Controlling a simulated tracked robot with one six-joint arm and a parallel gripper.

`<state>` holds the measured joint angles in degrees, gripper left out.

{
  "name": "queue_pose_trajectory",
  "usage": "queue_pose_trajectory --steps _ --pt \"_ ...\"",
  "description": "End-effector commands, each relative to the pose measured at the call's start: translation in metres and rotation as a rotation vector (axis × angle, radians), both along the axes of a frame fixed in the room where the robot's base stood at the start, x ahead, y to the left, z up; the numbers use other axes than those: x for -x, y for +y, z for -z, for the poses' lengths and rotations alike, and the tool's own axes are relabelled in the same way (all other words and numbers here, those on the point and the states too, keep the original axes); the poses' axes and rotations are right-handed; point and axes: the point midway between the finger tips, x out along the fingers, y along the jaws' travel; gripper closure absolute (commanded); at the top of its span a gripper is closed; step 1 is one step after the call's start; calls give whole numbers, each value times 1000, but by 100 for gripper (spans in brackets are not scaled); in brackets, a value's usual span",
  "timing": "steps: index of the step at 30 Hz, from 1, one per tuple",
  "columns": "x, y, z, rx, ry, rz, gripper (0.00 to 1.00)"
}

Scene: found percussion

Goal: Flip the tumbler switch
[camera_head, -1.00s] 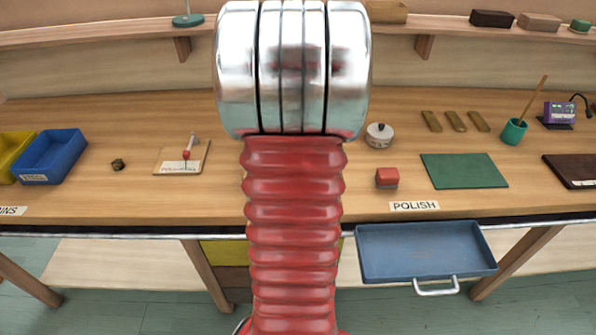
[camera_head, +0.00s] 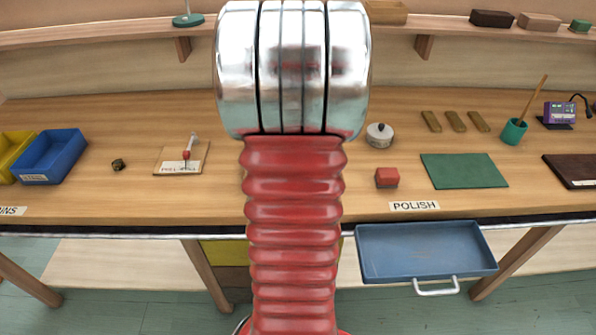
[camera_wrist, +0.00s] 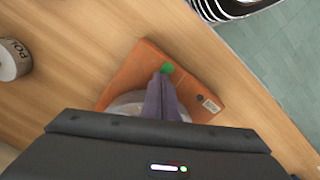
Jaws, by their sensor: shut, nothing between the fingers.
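My gripper (camera_wrist: 165,98) is shut and empty in the wrist view. Its fingertips are over an orange box (camera_wrist: 142,68) that lies at a slant on the wooden bench. A green spot (camera_wrist: 167,68) shows just beyond the fingertips, and a small pale tag and a dark round spot are on the box's right part. A pale round part (camera_wrist: 124,101) is partly hidden by the fingers. No switch lever shows clearly there; I cannot tell whether the fingers touch the box. In the head view, my arm hides the gripper and the box.
A small board (camera_head: 167,163) with a red-and-white upright piece stands left on the bench. A blue bin (camera_head: 52,158) is further left. A red block (camera_head: 387,177), a lidded pot (camera_head: 379,135) and a green mat (camera_head: 463,171) are right. A blue drawer (camera_head: 425,250) juts out in front.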

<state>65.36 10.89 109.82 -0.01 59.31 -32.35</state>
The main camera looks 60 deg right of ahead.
Motion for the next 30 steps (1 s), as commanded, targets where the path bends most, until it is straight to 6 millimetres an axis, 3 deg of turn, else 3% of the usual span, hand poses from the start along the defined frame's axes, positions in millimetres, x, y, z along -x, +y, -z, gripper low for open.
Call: queue_pose_trajectory --steps 30 --pt "0 0 -59 1 0 0 100"
